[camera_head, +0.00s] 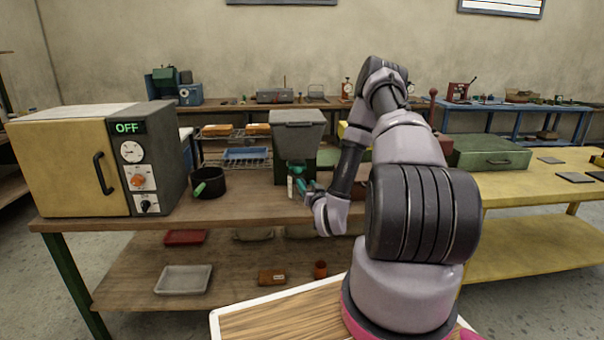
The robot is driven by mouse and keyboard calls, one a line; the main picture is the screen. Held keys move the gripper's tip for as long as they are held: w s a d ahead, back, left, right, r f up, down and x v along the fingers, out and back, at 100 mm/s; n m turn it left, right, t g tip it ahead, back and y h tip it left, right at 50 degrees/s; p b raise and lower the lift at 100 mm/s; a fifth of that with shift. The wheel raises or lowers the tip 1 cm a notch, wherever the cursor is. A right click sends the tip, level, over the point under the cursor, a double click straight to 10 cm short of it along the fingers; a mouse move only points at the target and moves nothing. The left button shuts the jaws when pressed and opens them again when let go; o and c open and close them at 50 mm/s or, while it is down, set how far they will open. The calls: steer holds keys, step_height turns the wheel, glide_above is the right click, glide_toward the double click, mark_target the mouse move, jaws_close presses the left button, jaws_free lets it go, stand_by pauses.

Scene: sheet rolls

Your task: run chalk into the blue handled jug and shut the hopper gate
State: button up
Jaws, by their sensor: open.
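The hopper (297,138) is a grey box-like bin on a dark green stand, near the back of the wooden bench. My arm reaches over the bench from the right, and my gripper (297,176) is open in front of the hopper's lower part. A small white upright piece (290,188) shows beside the gripper; I cannot tell what it is. The gripper and wrist cover part of the hopper's lower front, so the gate's position cannot be made out. No blue handled jug can be picked out; it may be hidden behind my arm.
A black pot with a green handle (210,183) stands left of the hopper. A yellow oven (75,168) reading OFF fills the bench's left end. A green case (490,153) lies on the yellow table at right. The bench front between pot and wrist is clear.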

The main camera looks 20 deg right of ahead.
mark_target(299, 172)
steer(key=w, duration=0.6)
steer(key=w+d, duration=0.1)
steer(key=w, duration=0.3)
steer(key=shift+r, duration=0.1)
jaws_close()
stand_by(1.1)
